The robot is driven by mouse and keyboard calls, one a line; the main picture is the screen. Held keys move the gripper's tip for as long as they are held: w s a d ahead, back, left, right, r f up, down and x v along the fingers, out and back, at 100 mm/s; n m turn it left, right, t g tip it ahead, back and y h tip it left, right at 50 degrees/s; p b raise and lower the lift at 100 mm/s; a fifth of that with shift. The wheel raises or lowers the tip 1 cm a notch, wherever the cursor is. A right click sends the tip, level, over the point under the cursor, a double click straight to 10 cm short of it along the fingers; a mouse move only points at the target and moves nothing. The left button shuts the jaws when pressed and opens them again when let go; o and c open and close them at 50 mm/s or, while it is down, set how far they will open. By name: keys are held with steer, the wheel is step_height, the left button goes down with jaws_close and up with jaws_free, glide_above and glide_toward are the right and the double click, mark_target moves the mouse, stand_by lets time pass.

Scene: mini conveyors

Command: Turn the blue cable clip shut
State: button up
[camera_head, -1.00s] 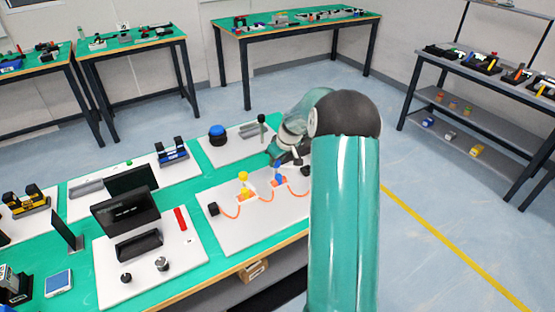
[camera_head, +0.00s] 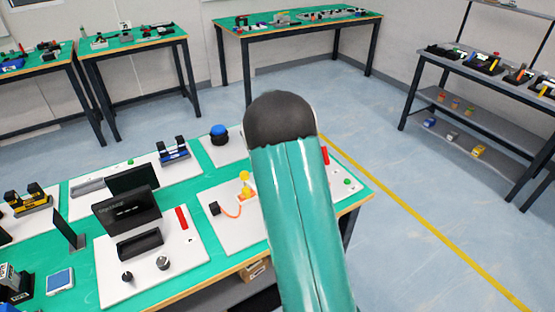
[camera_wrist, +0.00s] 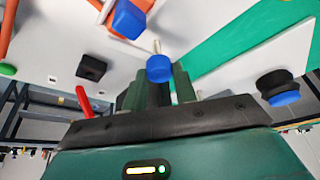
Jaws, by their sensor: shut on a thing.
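In the wrist view, my gripper (camera_wrist: 160,88) is shut on a rounded blue piece (camera_wrist: 159,68), which looks like the knob of the blue cable clip. A thin grey pin shows beside that piece. A blue block (camera_wrist: 128,18) of the clip is close by, next to the orange cable (camera_wrist: 104,10). How far the clip is turned cannot be told. In the head view, my arm hides the gripper and the blue clip. The yellow clip (camera_head: 245,186) with its orange cable shows left of the arm on the white board (camera_head: 225,241).
A blue button (camera_head: 219,132) stands behind the board; it also shows in the wrist view (camera_wrist: 284,98). A black block (camera_wrist: 91,68), a red handle (camera_wrist: 83,102) and a green button (camera_wrist: 8,68) are near the gripper. A black screen (camera_head: 125,211) stands left.

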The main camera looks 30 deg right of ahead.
steer(key=shift+m, duration=0.3)
steer(key=o, duration=0.7)
steer(key=v, duration=1.3)
steer(key=shift+a+r, duration=0.25)
steer(key=shift+r, duration=0.1)
